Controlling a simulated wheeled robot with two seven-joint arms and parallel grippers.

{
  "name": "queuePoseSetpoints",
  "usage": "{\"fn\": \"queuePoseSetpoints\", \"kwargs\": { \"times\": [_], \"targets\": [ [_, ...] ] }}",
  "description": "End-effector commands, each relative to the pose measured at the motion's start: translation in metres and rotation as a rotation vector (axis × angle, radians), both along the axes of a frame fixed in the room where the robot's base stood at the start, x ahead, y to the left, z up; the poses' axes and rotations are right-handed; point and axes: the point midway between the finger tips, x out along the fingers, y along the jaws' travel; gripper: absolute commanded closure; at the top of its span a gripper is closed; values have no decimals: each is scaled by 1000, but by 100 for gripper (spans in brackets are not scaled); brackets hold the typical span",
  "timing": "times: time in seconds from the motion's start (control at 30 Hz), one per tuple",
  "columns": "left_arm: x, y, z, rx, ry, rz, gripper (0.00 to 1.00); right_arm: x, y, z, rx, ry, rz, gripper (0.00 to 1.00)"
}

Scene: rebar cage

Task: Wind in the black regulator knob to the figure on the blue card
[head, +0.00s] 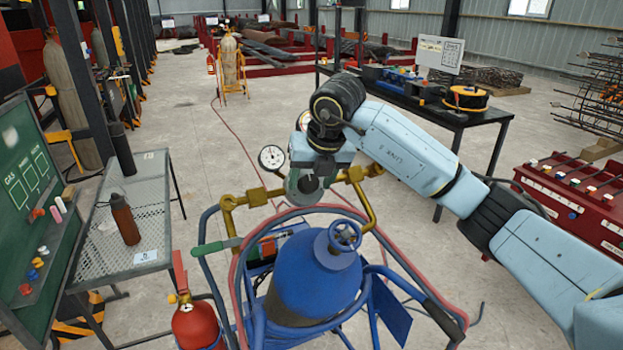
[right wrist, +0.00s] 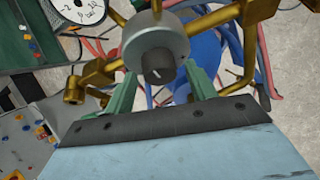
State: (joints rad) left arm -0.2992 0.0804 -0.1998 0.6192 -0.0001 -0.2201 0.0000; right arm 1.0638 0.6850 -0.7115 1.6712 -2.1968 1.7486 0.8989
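The brass regulator (head: 262,195) sits above a blue gas cylinder (head: 312,275) with a blue handwheel (head: 345,236). A white-faced gauge (head: 271,157) stands at its left; part of a dial (right wrist: 82,8) shows in the right wrist view. The black regulator knob (right wrist: 158,68) projects from a round grey body (right wrist: 140,48). My right gripper (right wrist: 161,80) is at the regulator, its two green fingers spread on either side of the knob, with gaps to it. In the head view the gripper (head: 306,184) hides the knob. I cannot make out the blue card. My left gripper is out of view.
The cylinder stands in a blue tubular cart with red and blue hoses. A red cylinder (head: 197,322) is at its left. A mesh table (head: 115,215) with a brown bottle (head: 124,220) and a green board (head: 28,190) stand left. A red case (head: 570,205) is right.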

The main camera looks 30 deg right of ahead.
Motion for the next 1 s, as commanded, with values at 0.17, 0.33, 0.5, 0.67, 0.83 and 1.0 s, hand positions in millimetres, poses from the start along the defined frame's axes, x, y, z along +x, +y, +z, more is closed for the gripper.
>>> {"fn": "queuePoseSetpoints", "kwargs": {
  "times": [0.17, 0.33, 0.5, 0.67, 0.83, 1.0],
  "targets": [
    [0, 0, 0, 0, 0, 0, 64, 0, 0, 0, 0, 0, 1, 42],
    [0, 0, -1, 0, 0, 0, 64, -1, 0, 3, 0, -1, 1, 42],
    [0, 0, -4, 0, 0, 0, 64, -9, -1, 23, 1, -5, 0, 42],
    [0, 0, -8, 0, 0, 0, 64, -23, -2, 56, 0, -7, 1, 42],
    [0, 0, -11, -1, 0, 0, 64, -38, -4, 90, 0, -5, 0, 42],
    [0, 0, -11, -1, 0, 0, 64, -48, -4, 113, 0, -2, 0, 42]
  ]
}}
